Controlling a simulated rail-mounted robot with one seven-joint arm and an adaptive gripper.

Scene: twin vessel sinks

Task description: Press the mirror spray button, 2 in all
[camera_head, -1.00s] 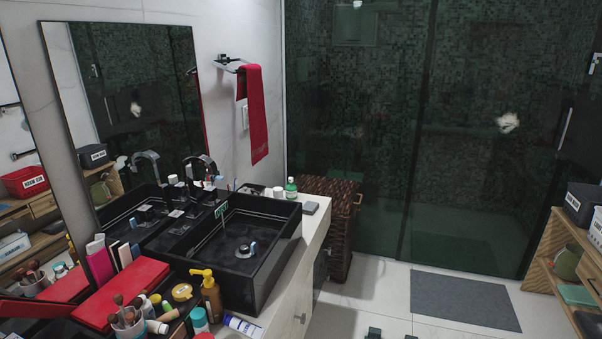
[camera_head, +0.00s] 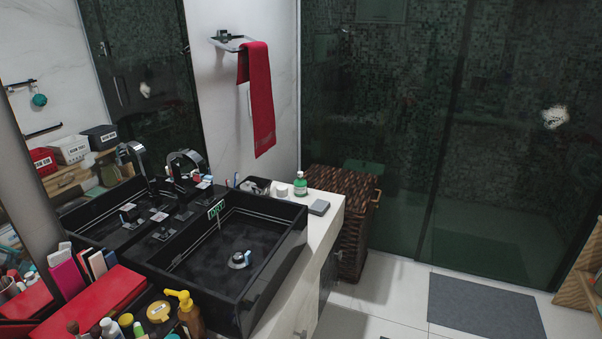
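I cannot pick out a mirror spray or its button for certain. An amber bottle with a yellow pump top (camera_head: 187,312) stands at the near end of the counter, its base cut off by the frame. A small green bottle with a white cap (camera_head: 300,184) stands at the far end of the counter, behind the black sink. The mirror (camera_head: 140,75) on the left wall shows reflections of the tap and of a shelf with bins. My gripper is not in view.
A black vessel sink (camera_head: 275,290) with a tap (camera_head: 188,168) fills the counter's middle. A red box (camera_head: 95,303) and several cosmetics crowd the near left. A wicker hamper (camera_head: 357,245) stands beyond the counter. A grey mat (camera_head: 485,310) lies on open floor.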

